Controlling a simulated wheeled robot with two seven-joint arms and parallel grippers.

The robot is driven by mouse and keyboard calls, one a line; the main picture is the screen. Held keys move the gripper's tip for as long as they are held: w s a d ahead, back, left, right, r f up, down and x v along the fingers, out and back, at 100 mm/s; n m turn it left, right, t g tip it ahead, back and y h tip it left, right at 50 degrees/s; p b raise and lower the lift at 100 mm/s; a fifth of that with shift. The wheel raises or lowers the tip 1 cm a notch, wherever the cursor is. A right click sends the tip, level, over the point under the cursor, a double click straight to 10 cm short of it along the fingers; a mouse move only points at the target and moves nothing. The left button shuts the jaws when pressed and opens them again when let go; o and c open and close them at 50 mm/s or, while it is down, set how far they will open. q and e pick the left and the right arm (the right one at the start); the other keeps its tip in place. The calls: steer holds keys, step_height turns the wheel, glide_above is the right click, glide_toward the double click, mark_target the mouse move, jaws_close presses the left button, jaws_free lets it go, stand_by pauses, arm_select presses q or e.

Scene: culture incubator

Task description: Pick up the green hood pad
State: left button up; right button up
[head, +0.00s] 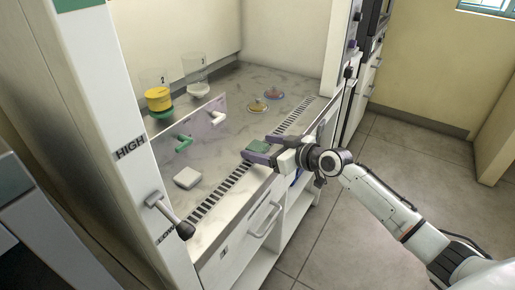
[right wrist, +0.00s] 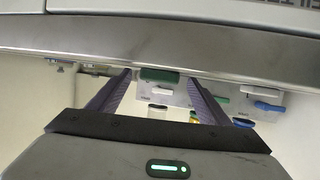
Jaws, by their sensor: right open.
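The green hood pad (head: 257,147) is a small, flat green block near the front edge of the hood's work surface, by the dark slotted grille. My right gripper (head: 262,149) reaches in from the right, its fingers open around the pad, one on each side in the picture. In the right wrist view, a green block (right wrist: 159,75) shows between the tips of my two open fingers, with the gripper (right wrist: 162,80) apart from it. I cannot tell whether either finger touches it. My left gripper is not in view.
A white block (head: 187,178) lies left on the hood floor. Behind it stands a panel with green and white handles (head: 184,139). A lever (head: 170,216) juts from the hood's left post.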

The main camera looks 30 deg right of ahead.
steer(key=c, duration=1.2)
